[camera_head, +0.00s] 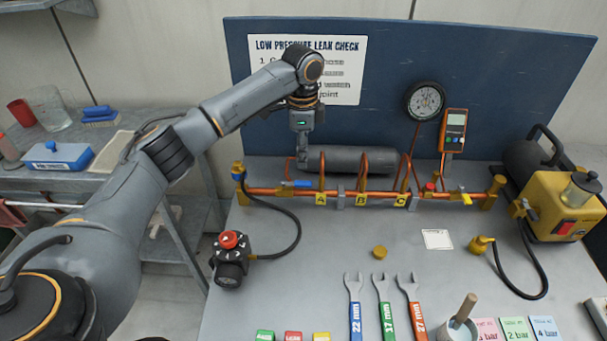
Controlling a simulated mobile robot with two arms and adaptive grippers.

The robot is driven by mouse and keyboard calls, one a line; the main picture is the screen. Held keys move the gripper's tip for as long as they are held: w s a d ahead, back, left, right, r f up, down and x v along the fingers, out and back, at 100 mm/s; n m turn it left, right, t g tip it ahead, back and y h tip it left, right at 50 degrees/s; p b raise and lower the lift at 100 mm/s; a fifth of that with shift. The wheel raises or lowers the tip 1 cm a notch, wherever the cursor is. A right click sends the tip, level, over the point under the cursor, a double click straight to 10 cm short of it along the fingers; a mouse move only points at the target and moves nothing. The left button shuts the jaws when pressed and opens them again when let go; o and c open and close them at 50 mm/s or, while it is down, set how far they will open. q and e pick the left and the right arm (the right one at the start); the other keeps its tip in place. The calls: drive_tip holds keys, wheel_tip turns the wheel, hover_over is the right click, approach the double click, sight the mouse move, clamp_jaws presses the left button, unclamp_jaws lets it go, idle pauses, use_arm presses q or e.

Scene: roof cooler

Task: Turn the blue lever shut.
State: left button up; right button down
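The blue lever (298,183) lies along the copper pipe (265,190) of the manifold, left of the yellow tag A. It looks roughly in line with the pipe. My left gripper (303,163) points down from above, close over the lever, in front of the left end of the grey cylinder. Whether it touches the lever, and whether its fingers are apart, I cannot tell. My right gripper is not in view.
Copper loops and tags A, B (361,200) and C stand right of the lever, with a red valve (429,187) and yellow lever (466,198) beyond. A black hose (290,215) runs to a red-topped black device (230,258). Several wrenches (384,305) lie in front.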

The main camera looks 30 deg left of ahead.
sight(303, 183)
use_arm(q)
wheel_tip(303, 183, down, 8)
drive_tip(key=shift+w+f+p, duration=0.15)
drive_tip(key=shift+f+p, duration=0.05)
drive_tip(key=shift+p, duration=0.2)
drive_tip(key=shift+f, duration=0.2)
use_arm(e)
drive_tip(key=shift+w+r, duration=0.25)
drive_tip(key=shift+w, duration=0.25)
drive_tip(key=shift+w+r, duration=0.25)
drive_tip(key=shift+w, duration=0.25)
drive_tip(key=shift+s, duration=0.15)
use_arm(q)
clamp_jaws()
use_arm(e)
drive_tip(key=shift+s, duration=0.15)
